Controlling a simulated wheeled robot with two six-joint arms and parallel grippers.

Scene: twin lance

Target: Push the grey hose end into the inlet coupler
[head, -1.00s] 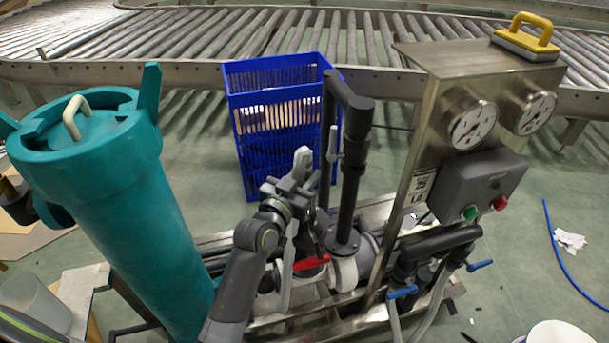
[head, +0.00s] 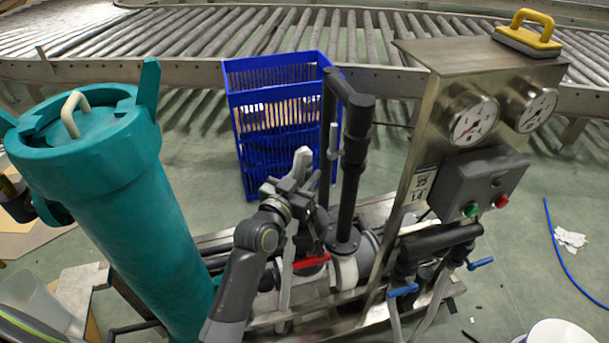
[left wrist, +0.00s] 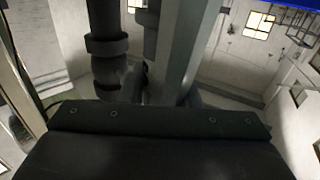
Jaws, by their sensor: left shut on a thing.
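My left gripper (head: 296,190) is shut on the grey hose near the middle of the head view. The grey hose end (head: 303,158) stands up above the jaws, and the rest of the hose (head: 286,275) hangs below them. In the left wrist view the grey hose (left wrist: 185,50) rises beyond the dark gripper body (left wrist: 160,145), close to a black pipe (left wrist: 106,48). That upright black pipe (head: 350,190) also stands just right of the gripper in the head view. I cannot tell which fitting is the inlet coupler. My right gripper is not in view.
A teal filter housing (head: 160,210) stands at left. A steel panel (head: 415,170) with gauges and a control box (head: 480,180) stands at right. A blue crate (head: 270,110) is behind the gripper. A red valve handle (head: 312,260) sits low beside the hose.

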